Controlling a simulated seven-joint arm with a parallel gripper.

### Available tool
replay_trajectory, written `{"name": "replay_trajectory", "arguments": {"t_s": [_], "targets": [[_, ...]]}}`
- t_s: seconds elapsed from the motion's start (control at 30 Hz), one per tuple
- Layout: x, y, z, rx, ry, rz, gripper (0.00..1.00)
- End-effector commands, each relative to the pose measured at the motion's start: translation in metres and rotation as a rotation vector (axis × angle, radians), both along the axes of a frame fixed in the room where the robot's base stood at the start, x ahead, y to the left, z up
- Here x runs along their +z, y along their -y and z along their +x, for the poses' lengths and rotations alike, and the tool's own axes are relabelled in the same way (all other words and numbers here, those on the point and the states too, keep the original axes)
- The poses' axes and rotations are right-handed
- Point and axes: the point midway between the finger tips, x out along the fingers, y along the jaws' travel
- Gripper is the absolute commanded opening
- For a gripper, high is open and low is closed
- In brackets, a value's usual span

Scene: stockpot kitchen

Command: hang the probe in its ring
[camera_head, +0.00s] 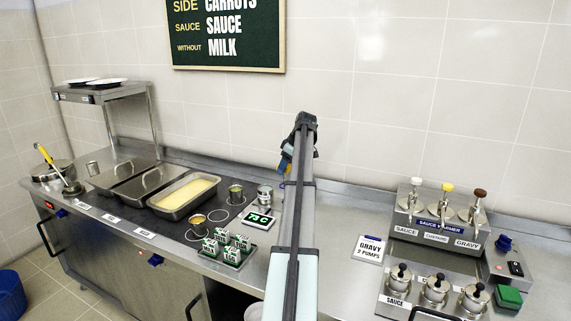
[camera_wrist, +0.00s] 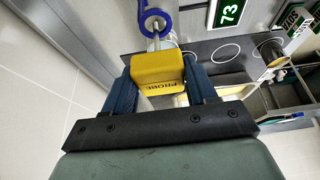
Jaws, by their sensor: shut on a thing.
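My gripper (camera_wrist: 160,66) is shut on the probe, a yellow block (camera_wrist: 157,72) marked PROBE, with one blue finger on each side. The probe's short metal stem (camera_wrist: 155,44) points away from the gripper toward a blue ring (camera_wrist: 155,21) at the top of the wrist view. Stem and ring overlap in this view; I cannot tell whether the stem is inside the ring or only in line with it. In the head view my gripper (camera_head: 289,158) is above the back of the counter, with a little of the yellow probe showing. The ring is not clear there.
A green-digit display (camera_head: 259,220) stands on the counter left of my arm, also in the wrist view (camera_wrist: 230,12). The sauce warmer (camera_head: 440,225) is right. The wall is close behind.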

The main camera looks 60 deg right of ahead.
Motion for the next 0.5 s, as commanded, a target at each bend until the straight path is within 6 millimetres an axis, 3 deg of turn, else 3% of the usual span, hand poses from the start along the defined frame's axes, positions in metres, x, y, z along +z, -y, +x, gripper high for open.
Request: {"name": "replay_trajectory", "arguments": {"t_s": [0.5], "targets": [[-0.021, 0.0, 0.0, 0.0, 0.0, 0.0, 0.13]]}}
